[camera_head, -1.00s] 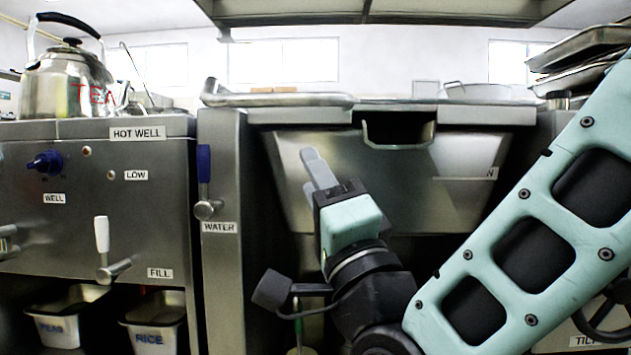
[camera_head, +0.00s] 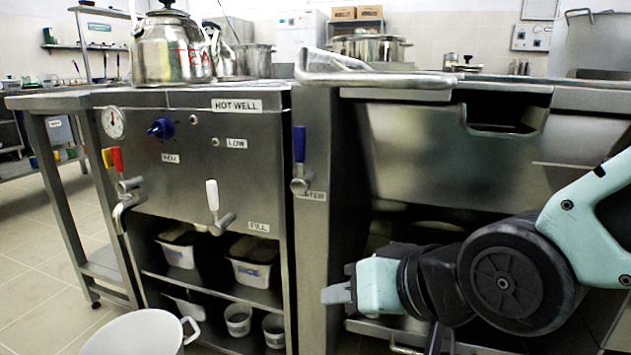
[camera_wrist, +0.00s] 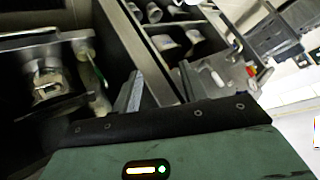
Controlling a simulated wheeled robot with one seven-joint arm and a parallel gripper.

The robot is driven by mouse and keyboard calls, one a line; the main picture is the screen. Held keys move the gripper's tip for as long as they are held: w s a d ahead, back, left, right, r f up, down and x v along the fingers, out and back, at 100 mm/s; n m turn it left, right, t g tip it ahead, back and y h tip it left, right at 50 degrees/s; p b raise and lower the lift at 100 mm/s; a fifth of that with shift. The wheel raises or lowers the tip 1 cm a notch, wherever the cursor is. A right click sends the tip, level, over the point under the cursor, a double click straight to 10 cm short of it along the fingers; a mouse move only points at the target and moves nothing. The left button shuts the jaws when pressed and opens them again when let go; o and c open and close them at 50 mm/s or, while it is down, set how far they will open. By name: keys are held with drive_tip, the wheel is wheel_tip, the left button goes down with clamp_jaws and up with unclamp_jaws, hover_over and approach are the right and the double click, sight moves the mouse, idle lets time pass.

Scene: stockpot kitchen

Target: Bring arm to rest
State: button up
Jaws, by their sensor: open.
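My gripper (camera_head: 338,294) is at the lower middle of the head view, pointing left, in front of the steel units. Its jaws hold nothing that I can see. In the wrist view the two grey fingers (camera_wrist: 160,92) stand apart with empty space between them. My arm reaches in from the right side of the head view, bent low in front of the tilting pan unit (camera_head: 450,150).
The hot well unit (camera_head: 200,130) stands left, with a tea kettle (camera_head: 172,48) on top and labelled tubs (camera_head: 252,262) on its shelf. A white pot (camera_head: 135,335) is at the bottom left. Open tiled floor (camera_head: 40,250) lies further left.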

drive_tip(key=s+d+r+n+g+h+p, duration=0.1)
drive_tip(key=s+d+n+g+h+p, duration=0.65)
drive_tip(key=s, duration=0.55)
wheel_tip(320, 180, up, 38)
drive_tip(key=d+m+y+p, duration=0.1)
drive_tip(key=m+y+p, duration=0.1)
drive_tip(key=p, duration=3.4)
drive_tip(key=shift+w+d+f, duration=0.25)
drive_tip(key=shift+w, duration=0.05)
